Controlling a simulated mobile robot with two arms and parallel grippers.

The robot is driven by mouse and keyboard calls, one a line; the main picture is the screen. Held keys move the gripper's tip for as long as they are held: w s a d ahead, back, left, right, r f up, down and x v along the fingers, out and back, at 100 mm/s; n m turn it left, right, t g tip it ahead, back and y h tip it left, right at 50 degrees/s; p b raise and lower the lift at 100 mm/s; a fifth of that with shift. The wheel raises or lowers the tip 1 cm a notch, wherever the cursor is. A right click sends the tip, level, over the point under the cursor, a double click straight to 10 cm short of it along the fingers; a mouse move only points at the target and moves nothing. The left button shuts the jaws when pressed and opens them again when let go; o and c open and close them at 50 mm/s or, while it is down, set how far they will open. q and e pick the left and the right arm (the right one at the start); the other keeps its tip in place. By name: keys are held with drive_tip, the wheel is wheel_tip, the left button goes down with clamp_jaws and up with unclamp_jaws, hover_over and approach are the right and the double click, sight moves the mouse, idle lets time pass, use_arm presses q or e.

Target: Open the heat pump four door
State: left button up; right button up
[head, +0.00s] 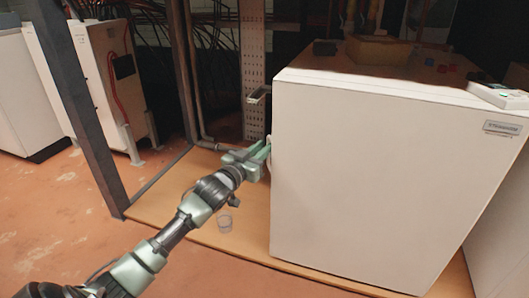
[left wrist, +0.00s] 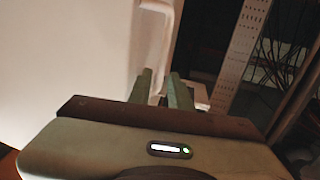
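The heat pump (head: 370,170) is a large white cabinet on the right of the head view. Its plain front panel shows no visible gap. My left gripper (head: 264,155) is at the cabinet's left edge, beside a small white handle-like part (head: 269,143). In the left wrist view the gripper's two fingers (left wrist: 163,88) stand apart, close to the cabinet's white side (left wrist: 70,60) and a raised white part (left wrist: 157,35). I cannot tell whether the fingers touch it. Nothing shows clearly between the fingertips. My right gripper is not in view.
A dark metal post (head: 78,105) stands left of my left arm. Pipes and a perforated metal strip (head: 252,65) are behind the gripper. The reddish floor (head: 60,210) at left is open.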

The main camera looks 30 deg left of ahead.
use_arm(q)
drive_tip(key=shift+w, duration=0.85)
clamp_jaws()
idle(0.8)
